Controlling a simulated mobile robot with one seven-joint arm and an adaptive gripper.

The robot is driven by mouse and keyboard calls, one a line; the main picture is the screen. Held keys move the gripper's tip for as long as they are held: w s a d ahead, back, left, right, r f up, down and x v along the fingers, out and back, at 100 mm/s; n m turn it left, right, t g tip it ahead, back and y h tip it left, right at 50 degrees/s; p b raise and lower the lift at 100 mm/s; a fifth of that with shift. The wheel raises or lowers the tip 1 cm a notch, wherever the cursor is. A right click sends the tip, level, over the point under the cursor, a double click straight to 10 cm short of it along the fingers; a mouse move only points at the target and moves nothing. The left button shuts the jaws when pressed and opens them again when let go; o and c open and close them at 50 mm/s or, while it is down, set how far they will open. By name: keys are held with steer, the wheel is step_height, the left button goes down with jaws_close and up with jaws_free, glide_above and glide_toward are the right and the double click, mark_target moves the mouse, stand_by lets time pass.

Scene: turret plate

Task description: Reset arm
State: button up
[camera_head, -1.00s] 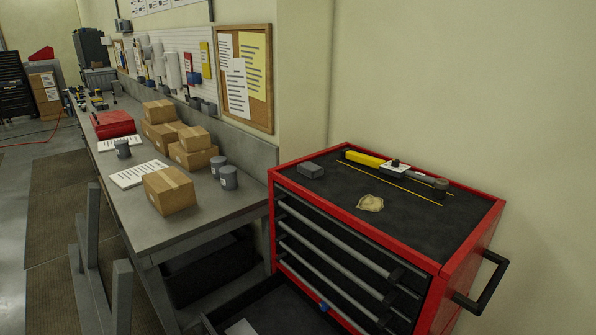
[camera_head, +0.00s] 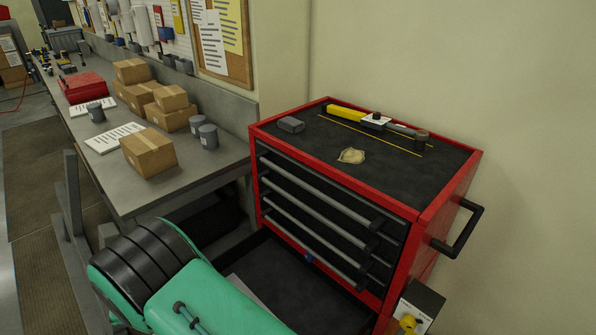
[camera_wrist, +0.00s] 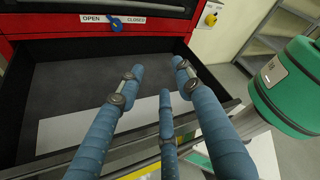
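My gripper (camera_wrist: 158,85) shows in the wrist view with its blue fingers spread apart, with nothing between them. It is over the pulled-out bottom drawer (camera_wrist: 60,75) of the red tool cabinet. My green arm (camera_head: 205,295) reaches in from the bottom of the head view, in front of the cabinet. My gripper is not visible in the head view.
The red cabinet (camera_head: 436,210) bears a grey block (camera_head: 291,124), a yellow-handled tool (camera_head: 345,113) and a crumpled tan piece (camera_head: 351,156). A pale sheet (camera_wrist: 85,128) lies in the drawer. A workbench (camera_head: 205,172) with boxes stands left. A yellow-knobbed switch box (camera_head: 418,309) is right.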

steer(key=d+r+m+g+y, duration=0.65)
steer(key=d+r+m, duration=0.85)
steer(key=d+r, duration=1)
steer(key=s+d+r+m+t+y, duration=0.3)
steer(key=s+d+r+m, duration=0.2)
steer(key=s+d+m, duration=0.3)
steer(key=s+d+r+m+t+y, duration=0.4)
steer(key=s+d+r+m, duration=0.2)
steer(key=s+d+m, duration=0.2)
steer(key=shift+s+d+m, duration=0.4)
steer(key=shift+s+m, duration=0.5)
steer(key=shift+s, duration=0.3)
steer(key=shift+t+y, duration=0.25)
steer(key=shift+a, duration=0.3)
